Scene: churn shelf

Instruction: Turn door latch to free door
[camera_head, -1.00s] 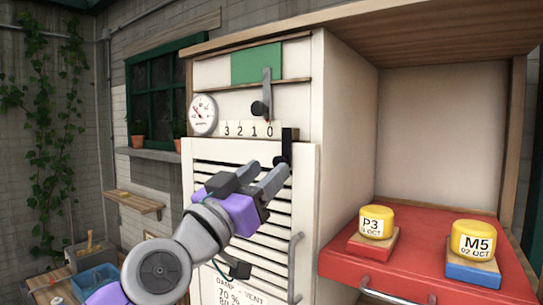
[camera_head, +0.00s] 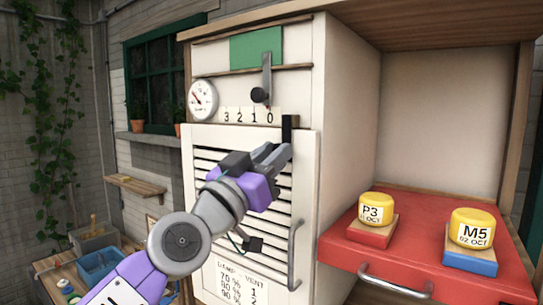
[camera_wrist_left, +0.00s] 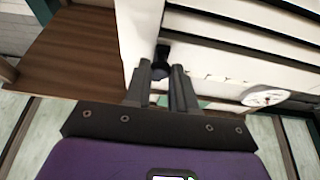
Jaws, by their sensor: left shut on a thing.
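The white louvred door (camera_head: 305,185) stands shut in the cabinet front, with a grey bar handle (camera_head: 296,255) low on its right side. The black door latch (camera_head: 289,127) is at the door's top right corner. My left gripper (camera_head: 281,154) is at the latch, its fingers closed on the latch's lower part, which they hide in the head view. In the left wrist view the latch (camera_wrist_left: 162,52) shows between and just beyond the two fingertips (camera_wrist_left: 163,78). My right gripper is out of view.
Above the door are a round gauge (camera_head: 203,98), a number scale (camera_head: 248,116) and a dark lever (camera_head: 260,93). To the right, a red drawer-like shelf (camera_head: 415,235) holds yellow-topped pieces P3 (camera_head: 375,208) and M5 (camera_head: 472,229).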

